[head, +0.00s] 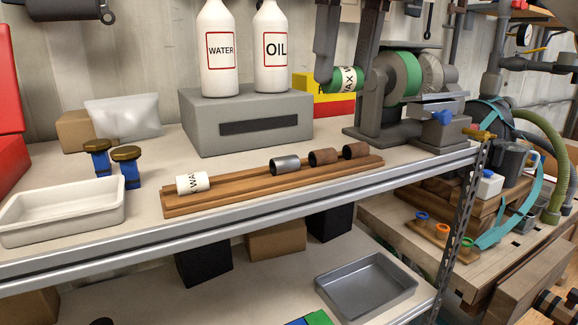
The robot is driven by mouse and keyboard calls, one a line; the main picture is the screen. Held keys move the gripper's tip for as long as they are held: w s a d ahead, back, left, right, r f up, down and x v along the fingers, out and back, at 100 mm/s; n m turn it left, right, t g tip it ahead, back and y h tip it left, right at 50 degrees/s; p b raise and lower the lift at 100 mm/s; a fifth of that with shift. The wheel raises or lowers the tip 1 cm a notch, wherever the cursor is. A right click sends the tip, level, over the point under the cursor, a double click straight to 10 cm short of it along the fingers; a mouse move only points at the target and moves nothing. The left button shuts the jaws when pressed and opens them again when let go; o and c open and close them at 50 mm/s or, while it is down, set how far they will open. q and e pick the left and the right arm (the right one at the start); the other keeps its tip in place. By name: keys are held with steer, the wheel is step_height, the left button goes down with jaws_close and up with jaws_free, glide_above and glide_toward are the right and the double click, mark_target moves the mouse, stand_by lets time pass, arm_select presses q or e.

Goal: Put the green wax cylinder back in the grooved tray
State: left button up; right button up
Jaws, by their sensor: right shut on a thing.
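The green wax cylinder (348,79) has a white label with dark lettering. My right gripper (344,76) is shut on it, with the cylinder lying roughly level between the fingers. It appears above the shelf, just left of the bench grinder. The grooved tray (235,200) is a long wooden board on the shelf, to the lower left of the gripper. A white wax cylinder (193,183) lies at its left end. A grey metal cylinder (285,165) and two brown cylinders (322,157) lie toward its right end. A bare stretch shows between the white and grey ones.
A grey box (205,137) carrying water (220,75) and oil (271,75) bottles stands behind the tray. The bench grinder (385,95) is close on the right. A white bin (65,222) and two blue stamps with brown tops (126,155) are at left.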

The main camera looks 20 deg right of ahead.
steer(key=w+a+f, duration=0.2)
steer(key=w+f, duration=0.1)
steer(key=w+a+f+b, duration=0.1)
steer(key=w+a+f, duration=0.5)
steer(key=shift+w+a, duration=0.15)
steer(key=shift+w, duration=0.15)
steer(key=shift+w+a+f, duration=0.15)
steer(key=shift+a+f, duration=0.1)
steer(key=shift+f, duration=0.2)
step_height(320, 180, down, 3)
steer(key=shift+w+r, duration=0.15)
steer(key=shift+r, duration=0.05)
steer(key=shift+f, duration=0.35)
arm_select(q)
steer(key=shift+w+f, duration=0.1)
steer(key=shift+f, duration=0.2)
arm_select(e)
steer(key=o, duration=1)
steer(key=shift+f+b, duration=0.1)
steer(key=shift+b, duration=0.2)
steer(key=shift+c, duration=0.2)
